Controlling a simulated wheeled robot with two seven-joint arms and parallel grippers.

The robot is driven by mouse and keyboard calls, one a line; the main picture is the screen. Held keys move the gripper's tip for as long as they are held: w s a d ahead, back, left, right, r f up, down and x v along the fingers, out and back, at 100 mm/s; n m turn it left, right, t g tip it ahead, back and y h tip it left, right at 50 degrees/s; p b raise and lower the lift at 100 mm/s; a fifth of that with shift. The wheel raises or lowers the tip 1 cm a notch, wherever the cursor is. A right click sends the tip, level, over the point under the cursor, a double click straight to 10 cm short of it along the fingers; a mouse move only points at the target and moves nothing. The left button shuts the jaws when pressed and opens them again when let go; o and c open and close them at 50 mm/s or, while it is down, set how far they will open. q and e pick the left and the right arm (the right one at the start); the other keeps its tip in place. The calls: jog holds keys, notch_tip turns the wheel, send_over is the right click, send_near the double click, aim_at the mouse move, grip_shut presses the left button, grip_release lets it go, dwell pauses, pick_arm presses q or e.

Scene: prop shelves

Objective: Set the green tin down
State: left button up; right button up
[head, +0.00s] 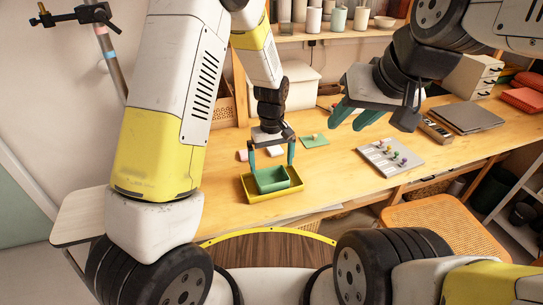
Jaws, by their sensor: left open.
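The green tin (273,182) is an open-topped box. It sits inside the shallow yellow tray (262,199) near the front edge of the wooden table. My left gripper (272,166) is open and points down over the tin, with one teal finger at each side of its rim. I cannot tell whether the fingers touch it. My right gripper (350,118) is open and empty, held above the table to the right, away from the tin.
A white board with coloured pegs (391,158) lies on the table at right. A white box (297,88) stands at the back. A woven stool (440,226) stands in front.

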pick_arm(q)
jog(key=s+a+r+m+t+h, duration=0.1)
jog(key=s+a+r, duration=0.25)
jog(key=r, duration=0.65)
jog(key=s+a+r+m+t+h, duration=0.1)
jog(key=s+a+r, duration=0.25)
jog(key=r, duration=0.65)
jog(key=s+a+r+m+t, duration=0.1)
jog(key=s+a+r+t, duration=0.1)
jog(key=s, duration=0.4)
jog(key=s+a+r+m+t, duration=0.1)
jog(key=s+a+r+t, duration=0.1)
jog(key=s+a+r, duration=0.3)
jog(key=shift+s+r, duration=0.25)
jog(key=shift+s, duration=0.55)
